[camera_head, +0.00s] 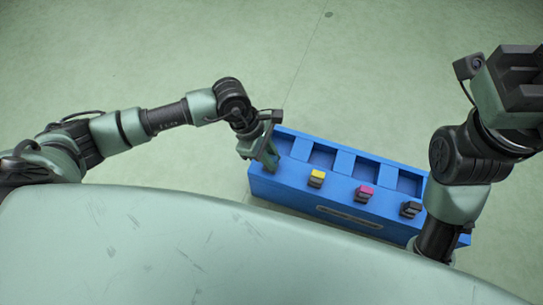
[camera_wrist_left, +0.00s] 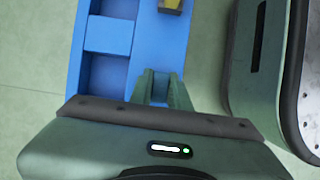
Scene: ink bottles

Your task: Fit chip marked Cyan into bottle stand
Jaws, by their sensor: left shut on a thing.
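The bottle stand (camera_head: 335,215) is a long blue block with a row of square recesses along its back and chips along its front. It also shows in the left wrist view (camera_wrist_left: 110,37). My left gripper (camera_head: 272,160) points down at the stand's left end, left of the yellow chip (camera_head: 317,178). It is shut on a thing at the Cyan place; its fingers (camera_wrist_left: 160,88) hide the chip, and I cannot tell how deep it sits. My right gripper (camera_head: 518,75) is raised at the upper right, away from the stand; its jaw opening is unclear.
A magenta chip (camera_head: 364,193) and a black chip (camera_head: 411,209) stand in the front row to the right. The visible recesses look empty. My pale green body fills the lower foreground. The green floor behind the stand is clear.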

